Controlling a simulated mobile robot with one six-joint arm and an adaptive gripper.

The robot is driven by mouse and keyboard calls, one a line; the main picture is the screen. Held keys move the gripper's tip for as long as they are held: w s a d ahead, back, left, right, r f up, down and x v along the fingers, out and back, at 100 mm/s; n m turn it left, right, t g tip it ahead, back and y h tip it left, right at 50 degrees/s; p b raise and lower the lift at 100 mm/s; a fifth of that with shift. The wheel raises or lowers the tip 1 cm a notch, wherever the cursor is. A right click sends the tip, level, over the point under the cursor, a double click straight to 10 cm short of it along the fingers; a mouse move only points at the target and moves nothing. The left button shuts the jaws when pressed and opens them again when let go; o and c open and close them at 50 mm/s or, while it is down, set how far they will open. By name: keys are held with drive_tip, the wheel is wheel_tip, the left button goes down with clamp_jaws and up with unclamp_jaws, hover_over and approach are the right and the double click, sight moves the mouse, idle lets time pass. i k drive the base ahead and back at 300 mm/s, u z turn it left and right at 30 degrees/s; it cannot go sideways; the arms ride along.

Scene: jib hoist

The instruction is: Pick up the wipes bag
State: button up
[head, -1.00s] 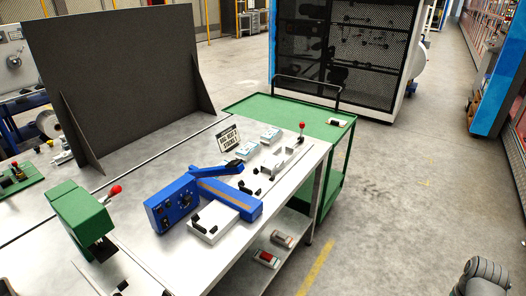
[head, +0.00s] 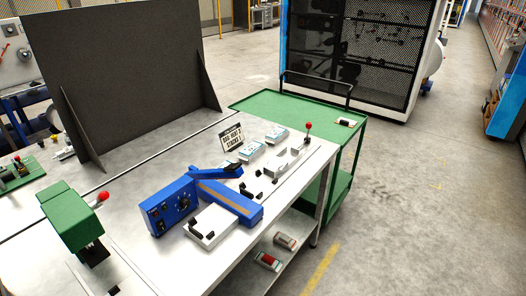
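Two small white and light-blue packs lie flat on the workbench (head: 150,196), a nearer pack (head: 251,151) and a farther pack (head: 277,135); they look like wipes packs, but the print is too small to read. Part of another pale pack shows by the blue machine's arm. A red and white pack (head: 267,261) and a greyish pack (head: 285,241) lie on the bench's lower shelf. I cannot tell which one is the wipes bag. My gripper is not in view.
A blue machine (head: 172,208) with a white block (head: 212,226) stands mid-bench, a green press (head: 70,216) at left. A small sign (head: 231,137) and white fixtures with a red-knobbed lever (head: 308,126) are behind. A green cart (head: 265,100) adjoins the bench. Floor at right is clear.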

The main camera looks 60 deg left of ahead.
sight(251, 152)
drive_tip(key=z, duration=0.25)
drive_tip(key=i, duration=2.1)
drive_tip(key=u, duration=2.55)
